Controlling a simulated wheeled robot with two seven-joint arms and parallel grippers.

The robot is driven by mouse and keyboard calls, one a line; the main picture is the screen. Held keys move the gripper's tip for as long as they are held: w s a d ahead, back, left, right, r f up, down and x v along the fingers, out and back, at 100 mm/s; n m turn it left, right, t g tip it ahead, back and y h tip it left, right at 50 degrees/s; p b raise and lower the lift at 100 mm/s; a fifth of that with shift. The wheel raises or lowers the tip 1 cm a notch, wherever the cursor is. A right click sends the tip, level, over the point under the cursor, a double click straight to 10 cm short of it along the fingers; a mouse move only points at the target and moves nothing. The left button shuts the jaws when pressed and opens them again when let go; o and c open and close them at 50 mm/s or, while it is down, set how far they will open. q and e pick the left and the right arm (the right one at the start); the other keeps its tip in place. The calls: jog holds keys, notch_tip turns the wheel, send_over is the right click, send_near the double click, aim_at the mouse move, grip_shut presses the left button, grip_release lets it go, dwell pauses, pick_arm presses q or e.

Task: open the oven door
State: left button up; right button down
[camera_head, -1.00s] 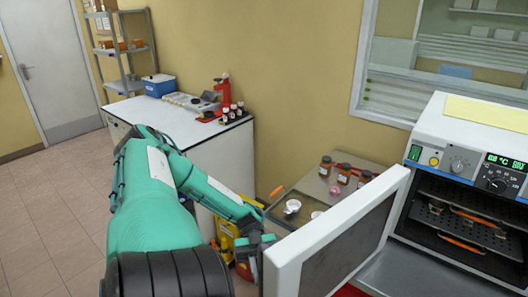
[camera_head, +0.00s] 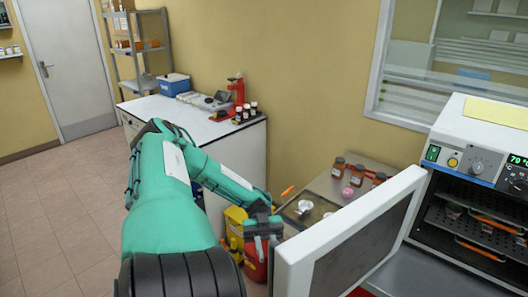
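The oven (camera_head: 468,138) stands at the right edge, a white-fronted box with knobs and a lit display. Its door (camera_head: 299,260) stands swung wide open to the left, with a white frame and a dark inner panel (camera_head: 355,248). The oven's chamber and racks are exposed. My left gripper (camera_head: 264,230) is beside the door's free edge, on its outer side. Its fingers are small and partly overlapped, so I cannot tell whether they are open or touch the door. The door's outer face and handle are hidden. My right gripper is out of view.
Behind the door, a metal table (camera_head: 325,187) holds several brown jars and small cups. A white-topped counter (camera_head: 180,118) with bottles and a red device stands behind my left arm. Floor at the left is clear.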

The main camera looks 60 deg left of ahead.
pick_arm(q)
jog(key=b+v, duration=0.2)
jog(key=v, duration=0.5)
jog(key=shift+a+b, duration=0.3)
jog(key=shift+w, duration=0.1)
